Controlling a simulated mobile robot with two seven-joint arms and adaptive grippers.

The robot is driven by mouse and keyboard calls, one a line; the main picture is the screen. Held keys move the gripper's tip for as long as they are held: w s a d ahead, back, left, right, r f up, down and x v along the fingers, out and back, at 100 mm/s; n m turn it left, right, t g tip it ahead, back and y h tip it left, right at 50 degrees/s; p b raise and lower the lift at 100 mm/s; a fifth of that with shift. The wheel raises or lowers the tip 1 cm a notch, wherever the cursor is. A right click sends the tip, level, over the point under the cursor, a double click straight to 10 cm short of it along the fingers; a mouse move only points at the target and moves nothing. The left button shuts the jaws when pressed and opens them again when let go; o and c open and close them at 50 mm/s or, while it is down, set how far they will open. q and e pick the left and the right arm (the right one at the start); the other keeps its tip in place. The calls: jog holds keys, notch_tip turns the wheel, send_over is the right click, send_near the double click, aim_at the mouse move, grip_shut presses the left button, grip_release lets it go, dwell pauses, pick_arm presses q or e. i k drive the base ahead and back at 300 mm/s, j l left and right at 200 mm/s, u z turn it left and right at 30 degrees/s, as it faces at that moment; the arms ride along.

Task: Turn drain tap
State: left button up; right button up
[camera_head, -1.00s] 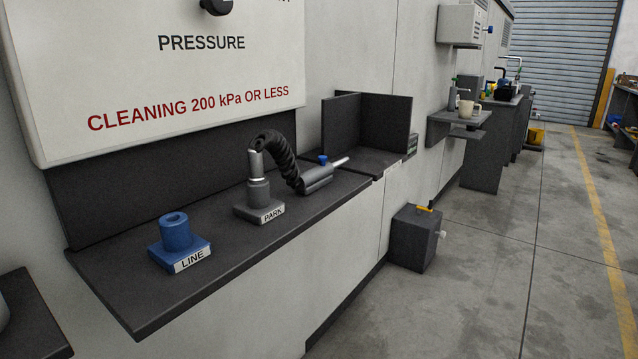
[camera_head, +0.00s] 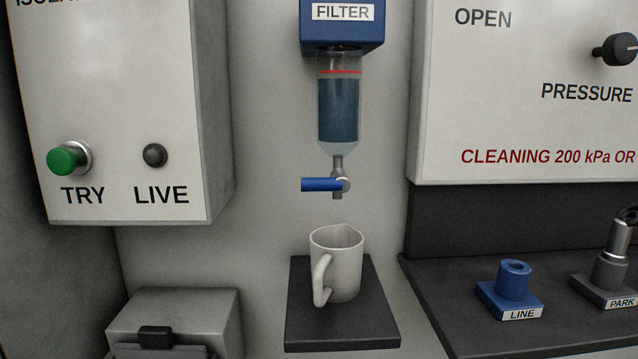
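The drain tap (camera_head: 322,185) is a blue lever on a small grey valve under the filter bowl. Its lever lies level and points left. The filter (camera_head: 341,38) has a blue head and a clear bowl (camera_head: 339,110) with dark blue liquid below a red line. A white mug (camera_head: 345,262) stands upright on a dark shelf (camera_head: 342,335) below the tap's outlet, with its handle toward the front left. Neither of my grippers shows in this view.
A panel with a green TRY button (camera_head: 63,161) and a dark LIVE lamp (camera_head: 155,155) juts out at left. A grey box (camera_head: 175,310) sits below it. At right, a dark bench (camera_head: 440,290) holds the blue LINE socket (camera_head: 513,283) and the PARK post (camera_head: 609,275). The space around the tap is clear.

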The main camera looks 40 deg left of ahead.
aim_at(338, 181)
jog(key=k+j+z, duration=0.2)
jog(key=j+z, duration=0.2)
jog(key=k+j+z, duration=0.25)
jog(key=z, duration=0.15)
jog(key=k+l+z, duration=0.1)
jog(key=z, duration=0.15)
jog(key=l+z, duration=0.25)
jog(key=j+u, duration=0.35)
jog(key=j, duration=0.25)
jog(key=k, duration=0.05)
